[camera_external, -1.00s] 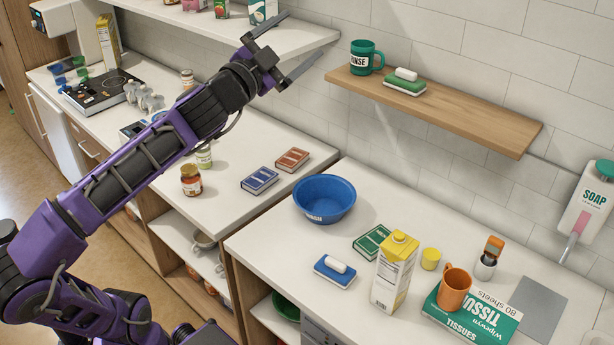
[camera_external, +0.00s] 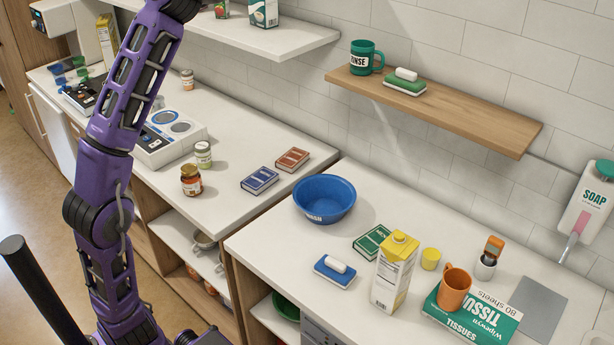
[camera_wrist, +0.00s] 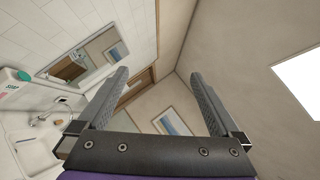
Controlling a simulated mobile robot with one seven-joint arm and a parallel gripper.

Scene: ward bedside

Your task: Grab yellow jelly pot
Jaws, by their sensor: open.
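A small yellow pot (camera_external: 430,259), which looks like the jelly pot, stands upright on the right-hand counter. It is just right of a yellow-and-white carton (camera_external: 394,270) and behind-left of an orange mug (camera_external: 454,289). No label can be read on it. My gripper (camera_wrist: 159,80) is open and empty in the wrist view, with its two fingers apart. It points at the far walls, and no pot is in that view. In the external view my arm rises out of the top edge, so the gripper is hidden there, far from the yellow pot.
The orange mug rests on a tissue box (camera_external: 472,318). A wooden shelf (camera_external: 470,115) overhangs the counter's back. The counter left of the soap dish is clear.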

